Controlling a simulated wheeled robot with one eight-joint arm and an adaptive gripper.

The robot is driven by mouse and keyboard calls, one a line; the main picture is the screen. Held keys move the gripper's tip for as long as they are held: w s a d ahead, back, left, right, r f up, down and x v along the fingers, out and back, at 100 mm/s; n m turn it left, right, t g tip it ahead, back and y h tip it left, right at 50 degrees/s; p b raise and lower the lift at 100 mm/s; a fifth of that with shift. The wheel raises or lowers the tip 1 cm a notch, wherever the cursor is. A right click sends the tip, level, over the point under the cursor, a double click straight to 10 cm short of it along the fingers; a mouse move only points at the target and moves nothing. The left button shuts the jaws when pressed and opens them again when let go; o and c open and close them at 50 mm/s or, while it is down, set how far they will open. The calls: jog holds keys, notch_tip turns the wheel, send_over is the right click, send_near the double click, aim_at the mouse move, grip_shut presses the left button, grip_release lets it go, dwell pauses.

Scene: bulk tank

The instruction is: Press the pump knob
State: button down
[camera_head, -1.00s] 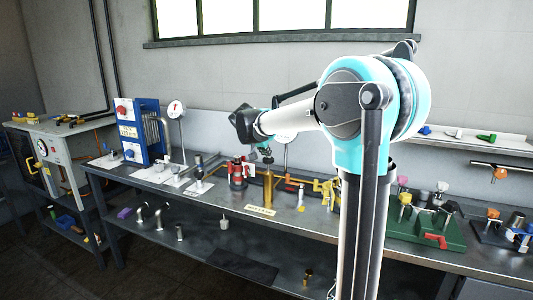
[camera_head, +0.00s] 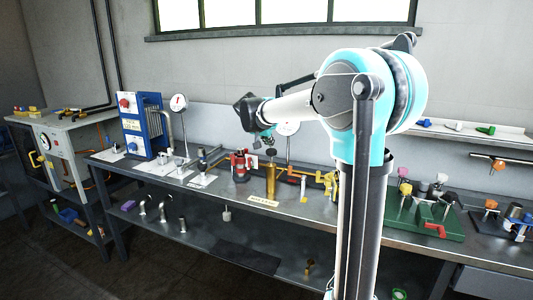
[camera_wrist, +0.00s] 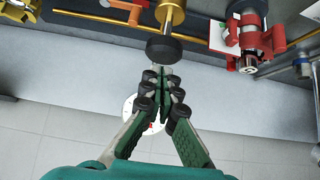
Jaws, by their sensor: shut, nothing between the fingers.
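The pump is an upright brass cylinder (camera_head: 270,181) on the bench, with a round black knob (camera_head: 271,153) on top. In the wrist view the black knob (camera_wrist: 164,48) sits on its brass rod, just beyond the fingertips. My gripper (camera_wrist: 161,73) is shut and empty, its green fingers together and pointing at the knob. In the head view my gripper (camera_head: 266,142) is above the knob and very close to it. I cannot tell whether the tips touch the knob.
A red device (camera_head: 239,167) stands left of the pump, and yellow pipework (camera_head: 330,184) is to its right. A label plate (camera_head: 263,201) lies in front. A round gauge (camera_head: 288,128) stands behind. A blue panel unit (camera_head: 139,125) is farther left.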

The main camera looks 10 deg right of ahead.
jog(key=v, duration=0.9)
jog(key=shift+s+a+r, duration=0.2)
jog(key=shift+s, duration=0.1)
dwell(0.6)
notch_tip(320, 180, up, 3)
jog(key=shift+r, duration=0.15)
jog(key=shift+w+d, duration=0.1)
send_over(270, 151)
notch_tip(270, 151, down, 7)
notch_tip(270, 151, down, 3)
jog(key=shift+f, duration=0.55)
